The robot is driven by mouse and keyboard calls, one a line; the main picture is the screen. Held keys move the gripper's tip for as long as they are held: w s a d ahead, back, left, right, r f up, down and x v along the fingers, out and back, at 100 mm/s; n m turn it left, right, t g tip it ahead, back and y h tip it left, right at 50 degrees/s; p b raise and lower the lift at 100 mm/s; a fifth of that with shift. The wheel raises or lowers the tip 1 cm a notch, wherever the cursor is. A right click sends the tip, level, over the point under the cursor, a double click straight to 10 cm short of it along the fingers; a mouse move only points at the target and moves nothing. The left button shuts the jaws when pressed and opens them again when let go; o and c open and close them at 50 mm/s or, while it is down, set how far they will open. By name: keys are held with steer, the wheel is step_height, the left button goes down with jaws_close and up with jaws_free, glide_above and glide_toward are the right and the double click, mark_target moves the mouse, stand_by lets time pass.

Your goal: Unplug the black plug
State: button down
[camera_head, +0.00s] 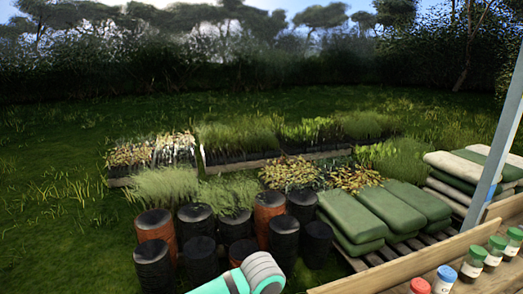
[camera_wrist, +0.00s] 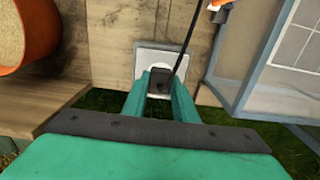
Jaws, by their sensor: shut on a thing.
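The black plug (camera_wrist: 159,78) is in the wrist view, in front of a pale square wall socket plate (camera_wrist: 163,50) on a wooden panel. A black cord runs up and right from the plug. My gripper (camera_wrist: 160,88) is shut on the plug, one teal finger on each side. I cannot tell whether the plug's pins are in the socket, as the plug covers that spot. In the head view the plug and socket do not show; only a teal and grey part of my arm shows at the bottom edge.
In the wrist view an orange pot (camera_wrist: 32,35) stands on a wooden ledge (camera_wrist: 45,108) at left, and a grey framed panel (camera_wrist: 262,60) is close at right.

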steer(key=shift+r, duration=2.9)
